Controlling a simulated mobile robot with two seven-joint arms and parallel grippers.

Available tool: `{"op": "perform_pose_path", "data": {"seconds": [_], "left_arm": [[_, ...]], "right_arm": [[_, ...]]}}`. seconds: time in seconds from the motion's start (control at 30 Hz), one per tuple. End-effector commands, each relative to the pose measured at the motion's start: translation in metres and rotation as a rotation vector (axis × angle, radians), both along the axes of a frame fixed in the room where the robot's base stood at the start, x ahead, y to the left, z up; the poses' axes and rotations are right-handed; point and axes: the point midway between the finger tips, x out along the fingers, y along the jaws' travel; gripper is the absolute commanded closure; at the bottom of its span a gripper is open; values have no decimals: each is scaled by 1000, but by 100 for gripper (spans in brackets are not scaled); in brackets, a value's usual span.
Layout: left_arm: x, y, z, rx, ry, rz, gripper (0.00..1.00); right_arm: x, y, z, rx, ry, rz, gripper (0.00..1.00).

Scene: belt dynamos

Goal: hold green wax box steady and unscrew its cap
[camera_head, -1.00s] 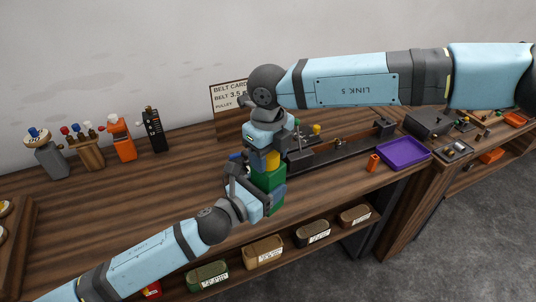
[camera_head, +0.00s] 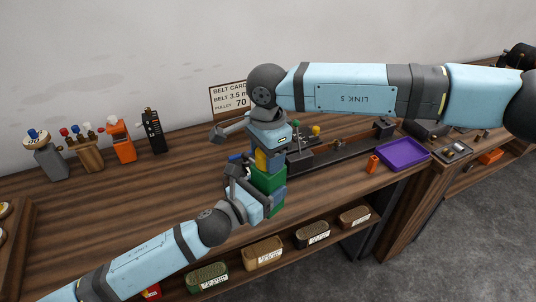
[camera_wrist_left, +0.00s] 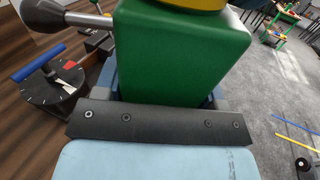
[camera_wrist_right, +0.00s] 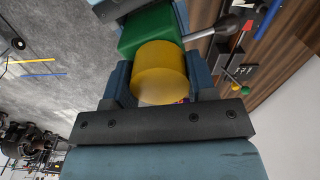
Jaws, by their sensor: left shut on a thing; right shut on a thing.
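The green wax box (camera_head: 268,180) stands near the front of the bench in the head view, and it fills the middle of the left wrist view (camera_wrist_left: 178,55). My left gripper (camera_head: 266,197) is shut on the box's lower part from the front left. The yellow cap (camera_wrist_right: 160,74) sits on top of the box, and its side shows in the head view (camera_head: 262,158). My right gripper (camera_head: 272,155) comes from above and is shut on the cap, with a finger on each side of it. The cap's thread is hidden, so I cannot tell how loose it is.
A purple tray (camera_head: 403,153) and a small orange cylinder (camera_head: 373,163) lie to the right. A dark belt rig (camera_head: 340,153) stands behind. Tool holders (camera_head: 88,152) line the back left. Labelled bins (camera_head: 263,252) sit on the shelf below.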

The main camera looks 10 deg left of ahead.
Motion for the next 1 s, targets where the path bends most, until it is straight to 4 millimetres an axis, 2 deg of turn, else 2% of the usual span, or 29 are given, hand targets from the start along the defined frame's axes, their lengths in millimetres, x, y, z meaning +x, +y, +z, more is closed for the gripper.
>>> {"op": "perform_pose_path", "data": {"seconds": [0.4, 1.0], "left_arm": [[1, 1, 1, -1, -1, 3, 100], [1, 2, 1, -1, -1, 3, 100]], "right_arm": [[0, -1, 1, -3, 0, -3, 77], [0, -1, 21, -4, 0, -3, 77]]}}
